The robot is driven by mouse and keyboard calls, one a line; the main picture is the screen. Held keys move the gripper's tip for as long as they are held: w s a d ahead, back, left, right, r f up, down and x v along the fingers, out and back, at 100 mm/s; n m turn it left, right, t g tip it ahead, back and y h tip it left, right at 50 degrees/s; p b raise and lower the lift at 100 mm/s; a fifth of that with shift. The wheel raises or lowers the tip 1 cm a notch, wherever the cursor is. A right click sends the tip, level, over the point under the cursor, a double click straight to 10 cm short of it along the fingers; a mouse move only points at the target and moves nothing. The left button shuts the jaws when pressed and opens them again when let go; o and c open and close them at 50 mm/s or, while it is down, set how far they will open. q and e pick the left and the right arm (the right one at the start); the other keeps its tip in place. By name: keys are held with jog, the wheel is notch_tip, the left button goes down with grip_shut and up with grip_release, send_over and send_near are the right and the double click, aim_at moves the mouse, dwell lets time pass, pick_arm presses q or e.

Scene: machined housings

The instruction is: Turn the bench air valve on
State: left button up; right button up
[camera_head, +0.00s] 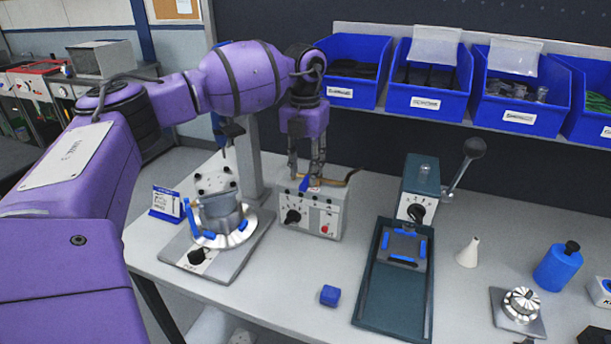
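A small blue lever (304,184) stands on top of a grey control box (322,207) at the middle of the bench, and it looks like the air valve's handle. The box front has a black knob and a red button. A brass-coloured pipe or fitting (349,177) shows at the box's top right. My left gripper (306,177) points down over the box, its two fingers apart with the blue lever low between them. I cannot tell whether either finger touches the lever. My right gripper is out of view.
A round fixture (223,225) on a grey plate stands left of the box. A press (424,178) with a dark green tray (366,290) stands right. A blue block (330,295) lies in front. Blue bins (428,98) line the shelf behind. A blue bottle (558,268) stands farther right.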

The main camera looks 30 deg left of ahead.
pick_arm(q)
jog(key=shift+f, duration=1.35)
grip_shut()
